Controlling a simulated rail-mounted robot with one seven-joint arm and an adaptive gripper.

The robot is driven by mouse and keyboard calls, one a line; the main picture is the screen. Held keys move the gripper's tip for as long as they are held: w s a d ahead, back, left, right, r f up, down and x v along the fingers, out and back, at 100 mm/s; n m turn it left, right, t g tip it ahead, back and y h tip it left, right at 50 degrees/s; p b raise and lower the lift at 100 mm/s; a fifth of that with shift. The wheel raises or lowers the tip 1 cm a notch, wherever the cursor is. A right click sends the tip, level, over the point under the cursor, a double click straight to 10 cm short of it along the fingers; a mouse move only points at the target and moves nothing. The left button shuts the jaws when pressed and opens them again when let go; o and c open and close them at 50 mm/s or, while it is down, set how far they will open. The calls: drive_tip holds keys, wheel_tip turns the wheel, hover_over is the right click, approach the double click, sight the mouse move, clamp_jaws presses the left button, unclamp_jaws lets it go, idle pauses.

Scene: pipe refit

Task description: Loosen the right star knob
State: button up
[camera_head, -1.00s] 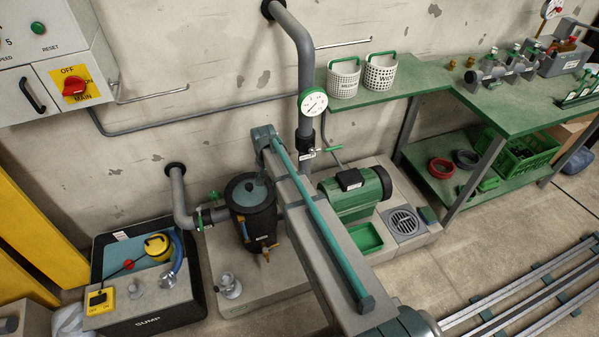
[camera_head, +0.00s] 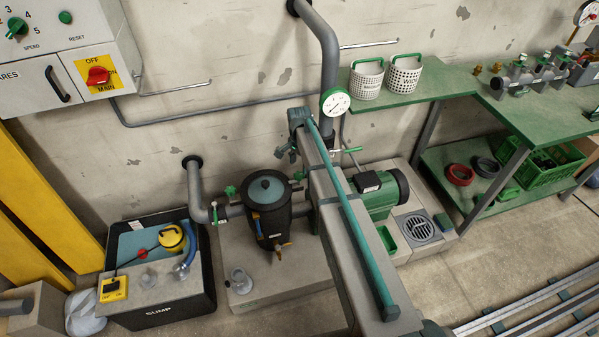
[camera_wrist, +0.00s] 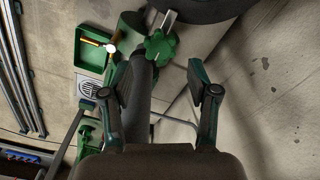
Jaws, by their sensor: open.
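A green star knob (camera_wrist: 160,47) is in the wrist view, ahead of my gripper and roughly between its fingers, beside the dark pot (camera_wrist: 190,10). My gripper (camera_wrist: 155,76) is open and empty; I see no contact with the knob. In the head view the black pot with a teal lid (camera_head: 268,215) stands on a concrete plinth. A small bit of green, likely the right star knob (camera_head: 298,175), shows at its right, close to my arm. My gripper (camera_head: 284,152) is above and behind the pot, small and partly hidden.
A green pump motor (camera_head: 385,192) and a green tray (camera_head: 387,238) are right of my arm. A vertical pipe with a gauge (camera_head: 336,102) rises behind it. A sump box (camera_head: 158,312) stands left. A green bench (camera_head: 470,95) is at the right.

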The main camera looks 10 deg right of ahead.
sight(299, 174)
drive_tip(key=shift+f, duration=2.5)
drive_tip(key=c, duration=1)
